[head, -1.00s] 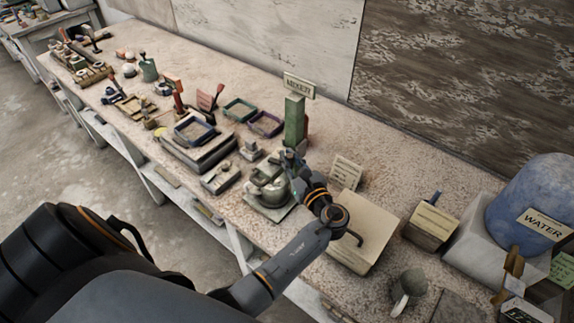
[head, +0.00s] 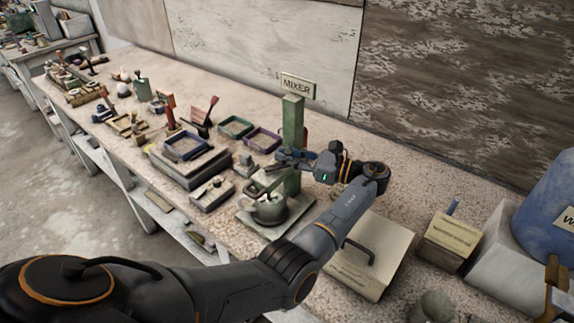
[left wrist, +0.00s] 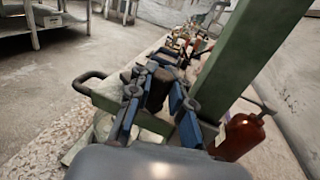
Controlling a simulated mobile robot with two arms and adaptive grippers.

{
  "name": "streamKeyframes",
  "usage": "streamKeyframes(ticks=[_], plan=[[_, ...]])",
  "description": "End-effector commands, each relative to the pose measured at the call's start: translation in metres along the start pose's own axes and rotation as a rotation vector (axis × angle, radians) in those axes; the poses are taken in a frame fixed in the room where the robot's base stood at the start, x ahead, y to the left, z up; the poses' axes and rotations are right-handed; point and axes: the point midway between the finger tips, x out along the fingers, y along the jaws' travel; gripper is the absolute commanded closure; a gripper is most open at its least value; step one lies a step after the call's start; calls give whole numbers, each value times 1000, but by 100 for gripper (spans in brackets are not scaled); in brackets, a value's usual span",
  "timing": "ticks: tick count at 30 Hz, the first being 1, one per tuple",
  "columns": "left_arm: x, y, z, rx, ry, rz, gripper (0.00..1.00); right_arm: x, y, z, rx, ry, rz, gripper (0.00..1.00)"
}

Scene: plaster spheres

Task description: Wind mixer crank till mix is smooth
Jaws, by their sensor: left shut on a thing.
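The mixer has a green post (head: 293,122) under a "MIXER" sign (head: 298,86), and a grey-green round pot (head: 268,210) on a flat base. My left gripper (head: 282,158) reaches across the post from the right, above the pot. In the left wrist view its blue-and-black fingers (left wrist: 160,102) are shut on a dark upright crank handle (left wrist: 157,90). The green post (left wrist: 240,65) stands close to their right in that view. The mix inside the pot is hidden.
A beige box (head: 368,255) with a dark handle stands right of the pot, with a smaller box (head: 447,240) and a blue water barrel (head: 550,215) beyond. Trays (head: 185,145) and tools crowd the left. A red bottle (left wrist: 240,137) stands near the post.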

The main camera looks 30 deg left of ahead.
Motion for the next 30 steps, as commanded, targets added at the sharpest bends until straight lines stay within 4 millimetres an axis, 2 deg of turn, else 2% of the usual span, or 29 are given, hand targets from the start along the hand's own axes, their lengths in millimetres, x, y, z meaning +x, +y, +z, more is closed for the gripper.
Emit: streamKeyframes(ticks=[3,16,17,20,21,30], plan=[[-1,-2,0,-3,1,13,100,5,0,0,0,0,0,0],[0,-2,1,-3,1,21,100,5,0,1,0,0,0,0],[0,-2,1,-3,1,21,81,5,0,1,0,0,0,0],[0,-2,1,-2,1,22,61,5,0,1,0,0,0,0],[0,-2,1,-2,1,23,58,5,0,1,0,0,0,0],[1,-2,1,-1,0,23,58,6,1,1,0,0,1,0]])
